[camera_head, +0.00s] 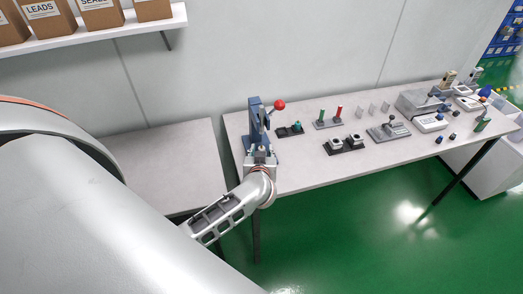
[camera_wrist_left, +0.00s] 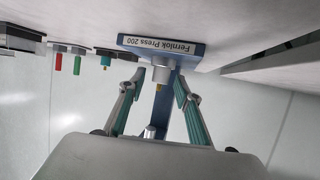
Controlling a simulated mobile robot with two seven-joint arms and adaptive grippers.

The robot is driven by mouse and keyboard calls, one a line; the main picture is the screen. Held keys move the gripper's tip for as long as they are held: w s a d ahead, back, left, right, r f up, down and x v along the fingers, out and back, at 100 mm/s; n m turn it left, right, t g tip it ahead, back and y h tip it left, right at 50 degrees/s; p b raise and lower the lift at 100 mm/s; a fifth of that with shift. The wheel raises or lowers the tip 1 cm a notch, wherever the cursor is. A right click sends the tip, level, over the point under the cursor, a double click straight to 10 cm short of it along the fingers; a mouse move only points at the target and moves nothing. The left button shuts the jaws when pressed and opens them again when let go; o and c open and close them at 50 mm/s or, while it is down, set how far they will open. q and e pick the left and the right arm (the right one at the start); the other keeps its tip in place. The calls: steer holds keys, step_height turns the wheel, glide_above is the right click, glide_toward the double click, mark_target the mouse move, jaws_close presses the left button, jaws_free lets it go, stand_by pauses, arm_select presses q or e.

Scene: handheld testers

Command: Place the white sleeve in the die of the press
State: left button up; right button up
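The press, a blue frame with a red lever knob (camera_head: 279,104), stands at the table's left end in the head view. My left gripper (camera_head: 259,154) is right in front of it. In the left wrist view, which is upside down, its teal-padded fingers (camera_wrist_left: 158,80) are open and spread on both sides of the press's middle. I cannot make out the white sleeve for certain. My right gripper is not in view.
Right of the press are a dark fixture with a teal part (camera_head: 297,127), a stand with green and red handles (camera_head: 328,122), and a black holder (camera_head: 343,146). A grey lever fixture (camera_head: 388,132) and several devices stand farther right. The table's front strip is mostly clear.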

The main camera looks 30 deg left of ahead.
arm_select(q)
steer(key=shift+r, duration=0.1)
steer(key=p+v, duration=0.1)
steer(key=v, duration=1)
steer(key=shift+s+d+r, duration=0.1)
steer(key=shift+s+d, duration=0.05)
steer(key=shift+s, duration=0.05)
steer(key=d+r+m+t+h, duration=0.2)
steer(key=d+r+m+t, duration=0.1)
steer(key=r+t, duration=0.45)
steer(key=s+d+f+m+g+h, duration=0.1)
steer(key=s+d+f+m+h, duration=0.35)
steer(key=d+h, duration=0.3)
steer(key=s+f+m+g, duration=0.1)
steer(key=s+f+g, duration=0.3)
steer(key=f, duration=0.5)
steer(key=s+a+f+m+g, duration=0.1)
steer(key=s+f+g, duration=0.2)
steer(key=s+f, duration=0.4)
step_height(320, 180, down, 3)
steer(key=shift+s+r+m+g, duration=0.2)
steer(key=shift+m+g, duration=0.15)
